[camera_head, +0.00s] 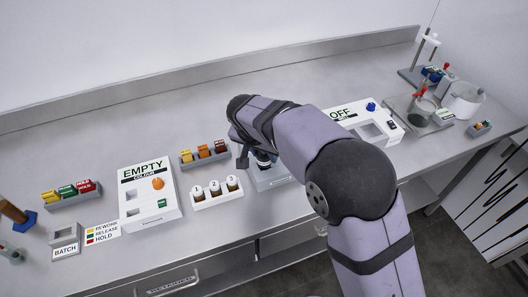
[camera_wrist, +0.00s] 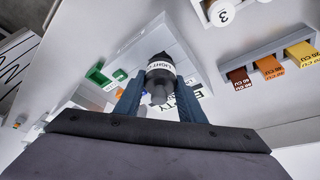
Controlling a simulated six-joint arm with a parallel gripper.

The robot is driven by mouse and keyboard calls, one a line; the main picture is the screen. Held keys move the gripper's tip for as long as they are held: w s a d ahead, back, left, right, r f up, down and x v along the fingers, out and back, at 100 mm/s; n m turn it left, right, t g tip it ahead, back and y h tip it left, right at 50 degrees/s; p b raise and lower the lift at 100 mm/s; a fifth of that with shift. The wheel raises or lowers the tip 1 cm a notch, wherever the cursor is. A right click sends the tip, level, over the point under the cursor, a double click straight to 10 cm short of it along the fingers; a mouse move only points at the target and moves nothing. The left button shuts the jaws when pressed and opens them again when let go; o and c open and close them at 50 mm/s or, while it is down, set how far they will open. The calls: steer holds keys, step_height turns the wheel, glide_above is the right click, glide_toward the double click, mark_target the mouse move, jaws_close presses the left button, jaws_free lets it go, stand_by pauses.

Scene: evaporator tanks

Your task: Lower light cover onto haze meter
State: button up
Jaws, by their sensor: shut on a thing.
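In the wrist view my gripper (camera_wrist: 159,92) is shut on the light cover (camera_wrist: 160,68), a small black cylinder with a white band reading LIGHT. It is held between two dark blue fingers. In the head view my arm hides most of the gripper and cover, which are near the middle of the bench. A white instrument reading OFF (camera_head: 342,114) stands to the right of the arm, with a blue knob and a grey recessed window. It appears to be the haze meter; its lower label is partly hidden. The cover is apart from it.
A white colour meter reading EMPTY (camera_head: 147,192) stands left. Near it are a white rack with numbered vials (camera_head: 216,191) and a rack of coloured blocks (camera_head: 203,154). A grey block (camera_head: 272,180) sits under the arm. Glassware and stands (camera_head: 432,95) crowd the far right.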

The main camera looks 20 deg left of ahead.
steer(key=shift+f+b, duration=0.5)
steer(key=shift+f, duration=0.25)
steer(key=o, duration=1.1)
steer(key=shift+b+v, duration=0.95)
steer(key=shift+v, duration=2.75)
steer(key=shift+f, duration=0.1)
